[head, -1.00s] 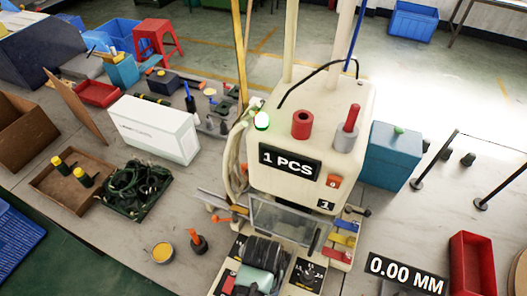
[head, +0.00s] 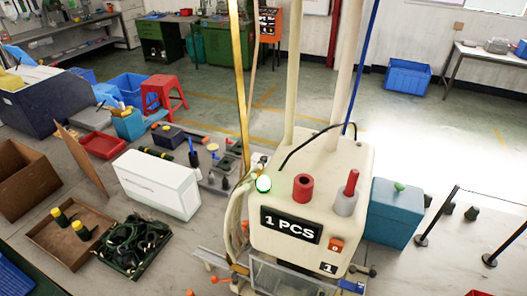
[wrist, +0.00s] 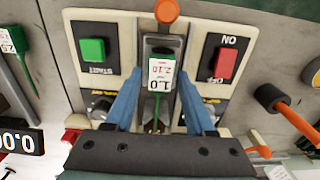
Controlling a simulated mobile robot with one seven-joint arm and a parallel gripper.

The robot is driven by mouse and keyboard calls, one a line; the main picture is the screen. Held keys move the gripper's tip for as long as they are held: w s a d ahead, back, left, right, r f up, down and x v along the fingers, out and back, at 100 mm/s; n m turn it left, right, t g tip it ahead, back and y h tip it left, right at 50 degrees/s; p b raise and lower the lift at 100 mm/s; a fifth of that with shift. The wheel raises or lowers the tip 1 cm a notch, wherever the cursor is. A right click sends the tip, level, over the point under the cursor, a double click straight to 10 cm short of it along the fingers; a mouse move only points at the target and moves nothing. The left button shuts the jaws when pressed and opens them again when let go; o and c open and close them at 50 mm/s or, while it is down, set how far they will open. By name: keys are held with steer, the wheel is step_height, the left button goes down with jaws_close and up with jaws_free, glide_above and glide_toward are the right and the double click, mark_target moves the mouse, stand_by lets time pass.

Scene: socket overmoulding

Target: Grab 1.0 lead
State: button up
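In the wrist view a white tag (wrist: 162,74) marked 1.0, with smaller red print, sits on a green lead (wrist: 157,110) in a slot between the green START button and the red button. My gripper (wrist: 160,85) has its two blue fingers apart, one on each side of the tag. I cannot tell whether either finger touches it. A second green lead (wrist: 22,55) with a white tag stands at the left edge, apart from my gripper. My gripper is not seen in the head view.
The white moulding machine (head: 318,190) stands at centre right. A tray of dark coiled cables (head: 160,245) and a box with two yellow-topped bottles (head: 40,236) lie to its left. In the wrist view, a green button (wrist: 93,50), a red button (wrist: 226,63) and an orange knob (wrist: 167,11) surround the slot.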

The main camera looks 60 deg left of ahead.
jaws_close()
steer(key=shift+r, duration=0.1)
